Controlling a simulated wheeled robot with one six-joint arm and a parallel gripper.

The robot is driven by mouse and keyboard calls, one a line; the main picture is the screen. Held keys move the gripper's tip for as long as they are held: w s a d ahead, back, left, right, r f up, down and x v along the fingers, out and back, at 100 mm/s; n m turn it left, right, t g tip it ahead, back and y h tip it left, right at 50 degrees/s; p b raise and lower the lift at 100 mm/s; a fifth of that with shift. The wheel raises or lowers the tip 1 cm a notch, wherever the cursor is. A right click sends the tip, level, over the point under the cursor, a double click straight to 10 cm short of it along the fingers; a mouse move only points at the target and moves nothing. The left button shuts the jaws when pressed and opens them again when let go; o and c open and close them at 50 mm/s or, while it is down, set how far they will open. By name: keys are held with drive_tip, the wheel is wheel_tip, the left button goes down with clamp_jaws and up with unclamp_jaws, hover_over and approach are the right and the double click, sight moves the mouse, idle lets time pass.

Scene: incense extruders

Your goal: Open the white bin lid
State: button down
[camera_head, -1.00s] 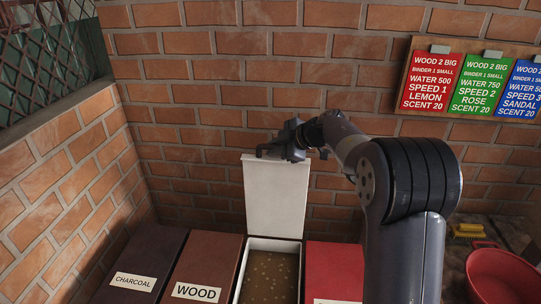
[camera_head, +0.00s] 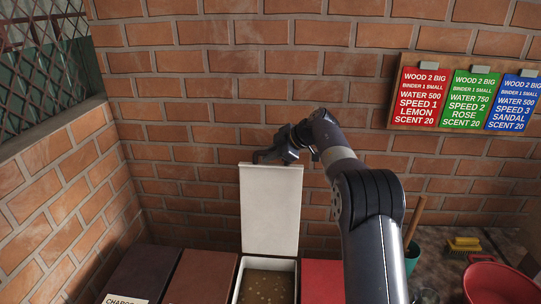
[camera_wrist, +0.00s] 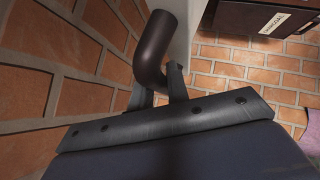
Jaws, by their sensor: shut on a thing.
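The white bin lid (camera_head: 270,212) stands upright against the brick wall, above the open white bin (camera_head: 236,285). Brown contents with pale specks (camera_head: 265,287) show inside the bin. In the wrist view my gripper (camera_wrist: 160,88) is shut on a dark brown curved handle (camera_wrist: 155,45), beside a pale strip of the lid (camera_wrist: 184,30). The exact contact of the fingertips is partly hidden.
A dark bin (camera_head: 138,270) and a brown bin (camera_head: 200,275) stand left of the white bin, a red bin (camera_head: 322,280) right. The brick wall is close behind the lid. A red basin (camera_head: 495,283), a brush (camera_head: 464,244) and a teal pot (camera_head: 412,257) lie farther right.

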idle(0.3)
drive_tip(key=c, duration=1.4)
unclamp_jaws()
drive_tip(key=shift+o, duration=0.2)
drive_tip(key=b+v, duration=0.1)
drive_tip(key=v, duration=1)
drive_tip(key=shift+a+r, duration=0.15)
drive_tip(key=shift+a, duration=0.05)
drive_tip(key=shift+w, duration=0.1)
drive_tip(key=p+x, duration=0.1)
drive_tip(key=x, duration=0.9)
drive_tip(key=shift+f, duration=0.3)
